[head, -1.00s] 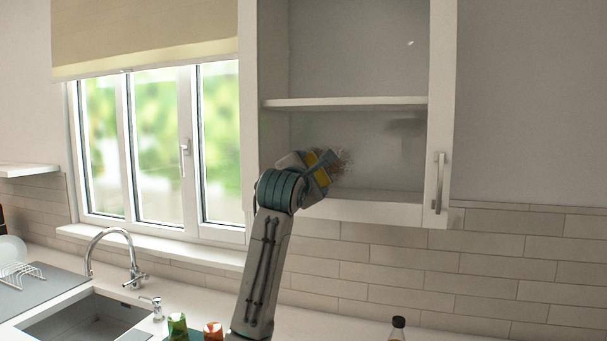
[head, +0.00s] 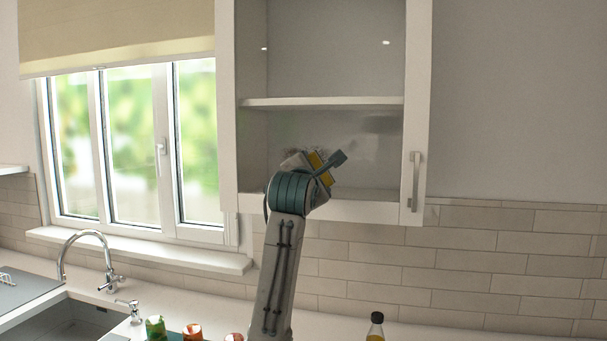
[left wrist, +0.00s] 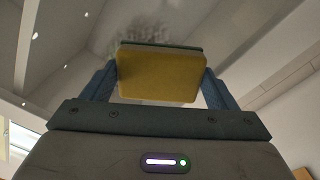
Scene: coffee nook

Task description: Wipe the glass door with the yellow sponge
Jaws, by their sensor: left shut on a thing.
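The glass door (head: 365,170) of the white wall cabinet fills the upper middle of the head view and looks shut. My left gripper (head: 324,168) is in front of its lower pane and is shut on the yellow sponge (head: 314,160). The left wrist view shows the sponge (left wrist: 160,76) between both fingers, with a darker green layer on its far side. A grey speckled smudge (left wrist: 143,35) shows on the glass just beyond the sponge. I cannot tell whether the sponge touches the glass. My right gripper is not in view.
The door's handle (head: 415,181) is at its lower right. A window (head: 130,145) is left of the cabinet. Below are a tap (head: 85,255), a sink (head: 70,322), coloured containers (head: 156,327) and a dark-capped bottle (head: 376,326).

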